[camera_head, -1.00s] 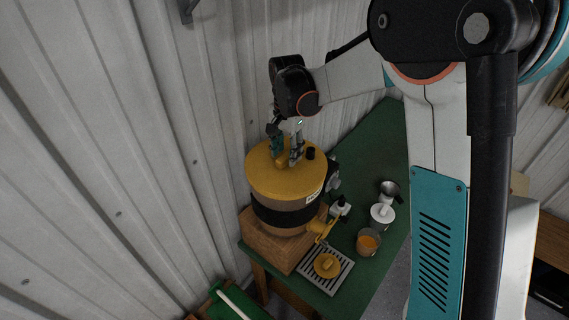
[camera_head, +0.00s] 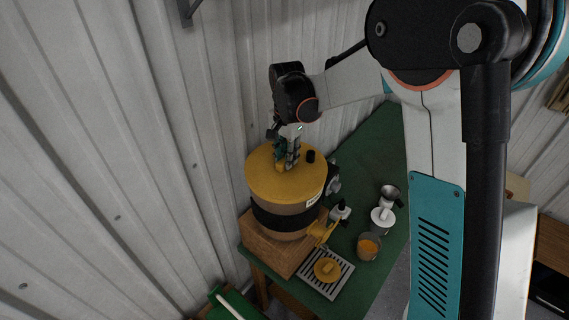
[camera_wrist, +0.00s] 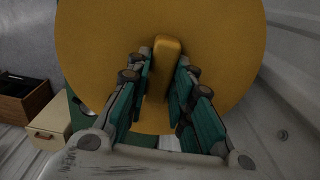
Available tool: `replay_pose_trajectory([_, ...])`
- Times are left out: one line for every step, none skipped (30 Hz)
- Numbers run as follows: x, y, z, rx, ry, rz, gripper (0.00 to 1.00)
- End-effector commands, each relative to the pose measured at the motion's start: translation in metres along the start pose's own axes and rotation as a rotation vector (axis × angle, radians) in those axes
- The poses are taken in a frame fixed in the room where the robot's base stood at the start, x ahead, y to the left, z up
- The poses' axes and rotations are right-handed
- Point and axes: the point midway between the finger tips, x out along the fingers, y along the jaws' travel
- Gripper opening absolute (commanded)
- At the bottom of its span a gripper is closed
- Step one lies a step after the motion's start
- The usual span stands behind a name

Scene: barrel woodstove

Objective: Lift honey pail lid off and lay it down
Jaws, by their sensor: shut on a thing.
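The honey pail (camera_head: 284,221) is a tan tub with a black band, standing on a wooden block. Its round yellow lid (camera_head: 262,182) covers the top, and no gap shows between lid and tub. The lid has a raised yellow handle, clear in the wrist view (camera_wrist: 168,48). My gripper (camera_head: 286,164) is over the lid, pointing down, shut on this handle. In the wrist view my gripper (camera_wrist: 164,62) has a teal finger on either side of the handle; the exact contact is hard to see.
The wooden block (camera_head: 262,246) stands on a green bench (camera_head: 372,150) against corrugated wall. A slatted tray (camera_head: 306,277) holds a small yellow knobbed disc (camera_head: 327,269). The bench behind is clear.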

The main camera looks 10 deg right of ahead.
Motion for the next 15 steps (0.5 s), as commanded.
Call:
replay_pose_trajectory([-0.002,0.000,0.000,0.000,0.000,0.000,0.00])
replay_pose_trajectory([-0.003,0.000,0.000,0.000,0.000,0.000,0.00])
replay_pose_trajectory([-0.004,0.000,0.000,0.000,0.000,0.000,0.00])
replay_pose_trajectory([-0.004,0.000,0.000,0.000,0.000,0.000,0.00])
replay_pose_trajectory([-0.005,0.000,0.000,0.000,0.000,0.000,0.00])
replay_pose_trajectory([-0.006,0.000,0.000,0.000,0.000,0.000,0.00])
replay_pose_trajectory([-0.007,0.000,0.000,0.000,0.000,0.000,0.00])
replay_pose_trajectory([-0.008,0.000,0.000,0.000,0.000,0.000,0.00])
replay_pose_trajectory([-0.009,0.000,0.000,0.000,0.000,0.000,0.00])
replay_pose_trajectory([-0.010,0.000,0.000,0.000,0.000,0.000,0.00])
replay_pose_trajectory([-0.011,0.000,0.000,0.000,0.000,0.000,0.00])
replay_pose_trajectory([-0.012,0.000,0.000,0.000,0.000,0.000,0.00])
replay_pose_trajectory([-0.013,0.000,0.000,0.000,0.000,0.000,0.00])
replay_pose_trajectory([-0.013,0.000,0.000,0.000,0.000,0.000,0.00])
replay_pose_trajectory([-0.015,0.000,0.000,0.000,0.000,0.000,0.00])
